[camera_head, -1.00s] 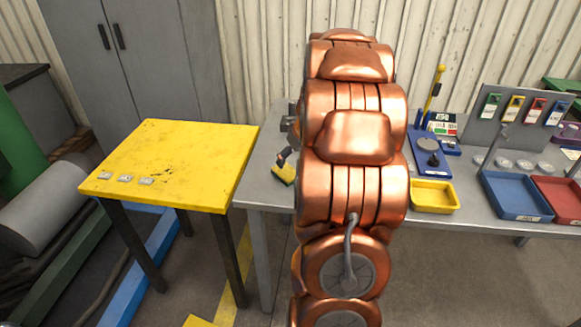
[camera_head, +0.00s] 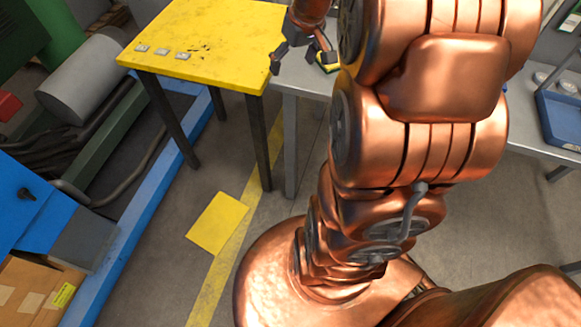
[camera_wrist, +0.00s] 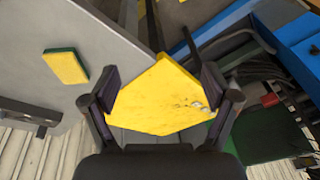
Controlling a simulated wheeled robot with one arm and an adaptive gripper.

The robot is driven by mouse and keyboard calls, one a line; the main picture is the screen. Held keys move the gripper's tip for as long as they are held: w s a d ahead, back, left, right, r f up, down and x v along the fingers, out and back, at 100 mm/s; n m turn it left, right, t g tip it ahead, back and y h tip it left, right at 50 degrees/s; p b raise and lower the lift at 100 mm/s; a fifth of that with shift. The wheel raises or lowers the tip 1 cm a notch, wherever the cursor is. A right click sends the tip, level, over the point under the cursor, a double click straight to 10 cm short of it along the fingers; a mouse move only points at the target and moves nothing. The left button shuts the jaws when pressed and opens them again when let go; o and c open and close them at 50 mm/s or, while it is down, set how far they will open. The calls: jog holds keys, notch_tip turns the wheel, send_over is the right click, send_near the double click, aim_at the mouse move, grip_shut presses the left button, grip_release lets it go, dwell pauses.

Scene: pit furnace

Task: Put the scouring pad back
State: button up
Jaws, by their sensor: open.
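The scouring pad (camera_head: 329,67) is yellow with a dark green layer. It lies on the grey workbench (camera_head: 305,80) near its left end, partly hidden by my gripper and arm in the head view. In the wrist view the whole pad (camera_wrist: 65,66) shows on the bench, left of my fingers. My gripper (camera_head: 300,62) is open and empty, above the border between the bench and the yellow table (camera_head: 215,40). In the wrist view the yellow table (camera_wrist: 155,100) shows between the spread fingers of my gripper (camera_wrist: 160,86), and the pad is outside them.
Several small light tags (camera_head: 161,53) lie on the yellow table's left side. A blue tray (camera_head: 562,118) stands on the bench at the right. A yellow sheet or marking (camera_head: 217,223) is on the floor. A cardboard box (camera_head: 35,290) is at lower left.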

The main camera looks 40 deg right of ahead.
jog(key=s+a+n+g, duration=0.1)
jog(key=s+a+g, duration=0.1)
jog(key=s+a, duration=1.05)
jog(key=s+a+f+g, duration=0.1)
jog(key=s+a, duration=0.1)
jog(key=s, duration=0.3)
jog(key=s+a+g+h, duration=0.1)
jog(key=s+a, duration=0.2)
jog(key=s, duration=0.2)
jog(key=shift+a+f, duration=0.3)
jog(key=shift+f, duration=0.05)
jog(key=shift+r, duration=0.1)
